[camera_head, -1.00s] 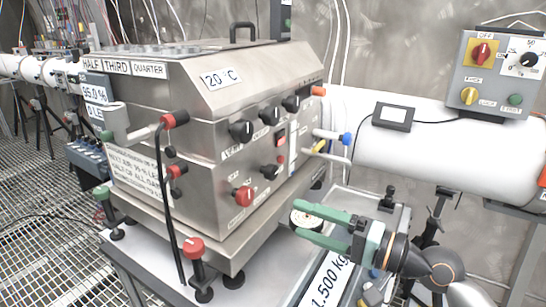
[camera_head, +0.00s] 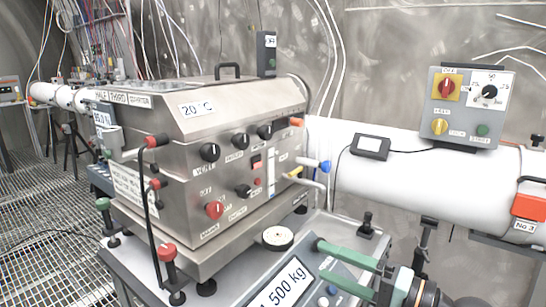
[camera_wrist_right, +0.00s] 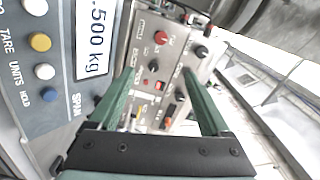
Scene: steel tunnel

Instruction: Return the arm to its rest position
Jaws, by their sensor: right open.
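My right gripper (camera_head: 321,261) has green fingers and is at the lower right of the head view. Its fingers are apart with nothing between them, and it is above the scale. In the right wrist view the open gripper (camera_wrist_right: 159,73) points toward the steel machine's knob panel (camera_wrist_right: 162,62). A round white disc with a dark rim (camera_head: 277,238) rests beyond the fingertips, apart from them, near the machine's front. My left arm and gripper are not in view.
The steel machine (camera_head: 200,130) with knobs and levers stands on a bench at left. The scale display (camera_head: 283,286) reads about 1.500 kg. A white pipe (camera_head: 400,185) runs behind, with a grey switch box (camera_head: 466,105) on it. Grating floor lies at far left.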

